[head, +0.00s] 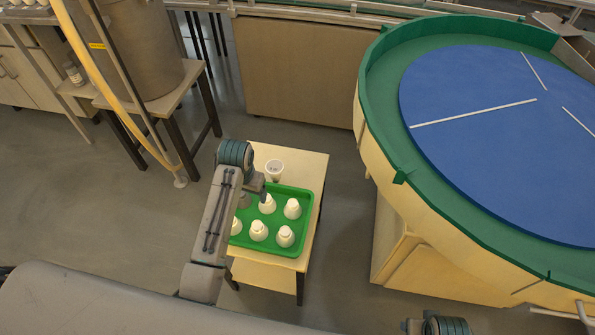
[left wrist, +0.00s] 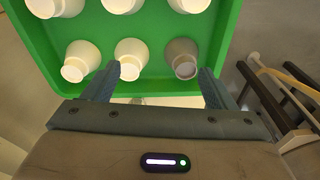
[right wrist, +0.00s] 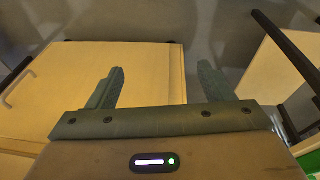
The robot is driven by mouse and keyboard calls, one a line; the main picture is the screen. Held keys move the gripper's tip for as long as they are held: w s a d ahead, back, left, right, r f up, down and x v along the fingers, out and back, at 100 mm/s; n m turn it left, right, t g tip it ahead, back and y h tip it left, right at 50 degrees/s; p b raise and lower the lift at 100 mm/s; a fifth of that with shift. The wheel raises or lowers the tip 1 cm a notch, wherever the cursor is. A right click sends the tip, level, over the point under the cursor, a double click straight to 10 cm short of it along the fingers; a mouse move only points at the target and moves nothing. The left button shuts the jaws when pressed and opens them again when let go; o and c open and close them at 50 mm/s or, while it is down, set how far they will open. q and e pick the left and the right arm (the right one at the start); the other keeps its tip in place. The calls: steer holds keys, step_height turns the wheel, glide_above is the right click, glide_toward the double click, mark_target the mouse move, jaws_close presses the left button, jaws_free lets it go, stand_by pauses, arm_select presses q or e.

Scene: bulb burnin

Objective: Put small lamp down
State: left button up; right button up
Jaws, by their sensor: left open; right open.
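Several small lamps stand in rows in a green tray (head: 276,219) on a small wooden table. Most are white, like the front right lamp (head: 285,237). A greyer lamp (head: 244,201) stands in the back left of the tray, partly hidden by my left arm. My left gripper (head: 258,190) is over the tray's back edge. In the left wrist view its jaws (left wrist: 168,82) are open, with the grey lamp (left wrist: 182,57) ahead between the fingertips, nearer the right one. A white lamp (left wrist: 131,54) is near the left fingertip. My right gripper (right wrist: 160,85) is open and empty, away from the tray.
A white cup (head: 274,170) stands on the table (head: 305,165) behind the tray. A large round blue turntable (head: 490,130) with a green rim is at the right. A metal drum (head: 140,50) on a stand is at the upper left.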

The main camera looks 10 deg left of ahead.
arm_select(q)
steer(key=m+g, duration=0.1)
glide_toward(274, 166)
steer(key=shift+f, duration=0.1)
step_height(274, 166, down, 10)
steer(key=shift+a+f+b, duration=0.1)
steer(key=shift+b, duration=0.25)
steer(key=shift+f, duration=0.2)
steer(key=c, duration=1.2)
steer(key=shift+o, duration=0.2)
step_height(274, 166, up, 9)
steer(key=shift+w+p, duration=0.1)
steer(key=shift+p, duration=0.3)
steer(key=shift+r, duration=0.7)
step_height(274, 166, up, 5)
steer(key=p, duration=0.5)
steer(key=shift+r+p, duration=0.15)
steer(key=shift+p, duration=0.15)
arm_select(e)
steer(key=s+f, duration=0.4)
steer(key=f, duration=0.3)
steer(key=s+d+f, duration=0.1)
steer(key=s+f, duration=0.3)
steer(key=f, duration=0.3)
steer(key=s+d+f+g, duration=0.1)
steer(key=s+f, duration=0.3)
steer(key=f, duration=0.4)
steer(key=shift+s+d, duration=0.15)
steer(key=shift+s, duration=0.25)
